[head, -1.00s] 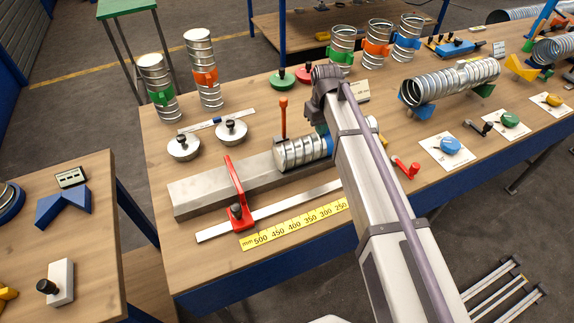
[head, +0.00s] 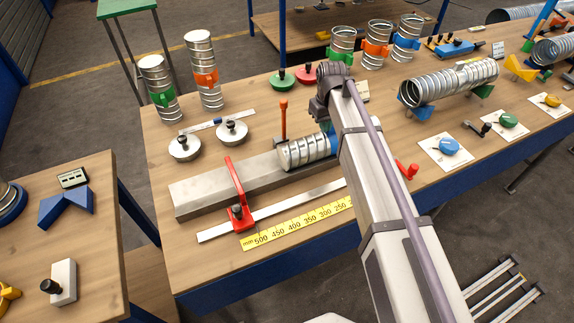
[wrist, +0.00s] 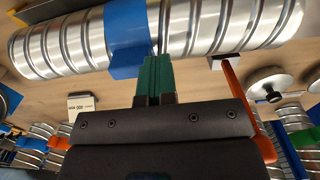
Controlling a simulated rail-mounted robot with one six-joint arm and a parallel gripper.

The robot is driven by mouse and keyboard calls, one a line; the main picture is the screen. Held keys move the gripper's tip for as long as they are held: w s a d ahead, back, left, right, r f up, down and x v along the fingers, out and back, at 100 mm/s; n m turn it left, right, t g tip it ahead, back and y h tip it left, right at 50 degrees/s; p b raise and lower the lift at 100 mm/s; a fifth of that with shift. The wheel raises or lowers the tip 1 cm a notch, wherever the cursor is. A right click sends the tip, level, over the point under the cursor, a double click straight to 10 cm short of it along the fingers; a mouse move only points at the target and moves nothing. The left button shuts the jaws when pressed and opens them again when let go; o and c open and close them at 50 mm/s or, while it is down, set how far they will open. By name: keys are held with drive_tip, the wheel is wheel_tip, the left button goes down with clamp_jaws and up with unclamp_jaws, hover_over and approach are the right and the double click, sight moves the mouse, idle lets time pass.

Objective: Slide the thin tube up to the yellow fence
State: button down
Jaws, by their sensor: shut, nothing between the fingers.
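The ribbed silver tube (head: 303,153) with a blue band lies on its side on the grey metal beam, its right end hidden behind my arm. In the wrist view the tube (wrist: 205,25) crosses the top, with the blue band (wrist: 126,35) near its middle. My gripper (wrist: 154,62) has green fingers, shut and empty. Their tips are at the blue band's right edge; I cannot tell whether they touch. The gripper is hidden in the head view. I cannot make out a yellow fence clearly; a small yellow-orange patch (wrist: 15,17) shows at the wrist view's upper left.
A red stop (head: 238,200) stands at the beam's left part, by a yellow scale (head: 300,224). An orange-handled lever (head: 284,120) rises behind the tube. Two lidded discs (head: 232,132) and upright ducts (head: 203,72) stand behind.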

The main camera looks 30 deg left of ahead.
drive_tip(key=shift+s+a, duration=0.6)
drive_tip(key=shift+s, duration=0.15)
wheel_tip(320, 180, up, 8)
drive_tip(key=p, duration=0.8)
drive_tip(key=s+d+f+m+b, duration=0.2)
drive_tip(key=s+d, duration=0.3)
drive_tip(key=d, duration=0.8)
drive_tip(key=s+d+f+m+b, duration=0.3)
drive_tip(key=s+d, duration=0.3)
drive_tip(key=d, duration=0.6)
drive_tip(key=s+d+f+m+b, duration=0.3)
drive_tip(key=s+d+m, duration=0.2)
drive_tip(key=d, duration=0.8)
drive_tip(key=shift+s+d, duration=0.35)
drive_tip(key=shift+s, duration=0.2)
